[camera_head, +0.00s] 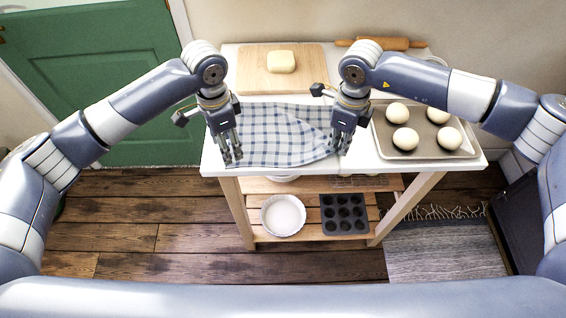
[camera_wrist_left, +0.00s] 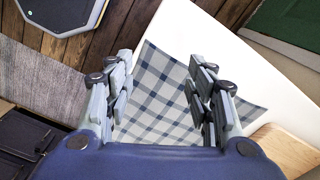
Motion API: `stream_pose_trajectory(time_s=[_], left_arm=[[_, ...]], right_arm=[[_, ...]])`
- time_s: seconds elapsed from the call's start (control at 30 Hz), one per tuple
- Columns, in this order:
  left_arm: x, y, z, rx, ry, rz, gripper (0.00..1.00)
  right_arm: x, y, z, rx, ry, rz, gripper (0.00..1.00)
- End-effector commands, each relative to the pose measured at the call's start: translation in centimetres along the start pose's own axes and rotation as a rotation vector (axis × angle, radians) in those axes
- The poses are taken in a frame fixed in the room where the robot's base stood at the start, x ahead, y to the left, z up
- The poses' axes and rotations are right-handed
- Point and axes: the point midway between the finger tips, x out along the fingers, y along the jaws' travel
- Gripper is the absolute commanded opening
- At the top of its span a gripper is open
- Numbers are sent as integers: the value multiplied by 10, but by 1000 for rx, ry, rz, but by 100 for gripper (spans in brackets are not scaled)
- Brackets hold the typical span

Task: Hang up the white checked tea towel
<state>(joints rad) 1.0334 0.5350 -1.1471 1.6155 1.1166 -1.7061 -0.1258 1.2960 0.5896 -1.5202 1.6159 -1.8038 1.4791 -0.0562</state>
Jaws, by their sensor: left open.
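The white tea towel with blue-grey checks (camera_head: 280,135) lies spread on the white table top, reaching its front edge. Its right edge runs at a slant and looks a little rumpled. My left gripper (camera_head: 232,157) is over the towel's left front part, fingers pointing down. In the left wrist view the jaws (camera_wrist_left: 160,72) are spread, with the checked cloth (camera_wrist_left: 158,95) visible beyond and between them, not gripped. My right gripper (camera_head: 341,147) is at the towel's right front edge, its fingers apart. Whether its tips touch the cloth is unclear. No hanging place is clearly visible.
A bowl (camera_head: 283,215) and muffin tin (camera_head: 343,214) stand below.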

Motion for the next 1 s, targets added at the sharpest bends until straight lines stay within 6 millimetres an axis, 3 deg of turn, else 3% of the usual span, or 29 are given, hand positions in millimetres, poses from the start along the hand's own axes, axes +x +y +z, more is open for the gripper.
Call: stream_pose_trajectory(time_s=[0.1,0.33,0.47,0.63,1.0], left_arm=[[-6,0,-2,-4,3,-2,38],[-47,12,-6,-47,5,-4,38],[-54,16,-6,-63,-1,-1,38],[-38,17,-6,-65,-3,2,38],[16,17,-5,-64,-3,1,38]], right_arm=[[0,0,0,0,0,0,0],[0,0,0,0,0,0,0],[0,0,0,0,0,0,0],[0,0,0,0,0,0,0],[0,0,0,0,0,0,0]])
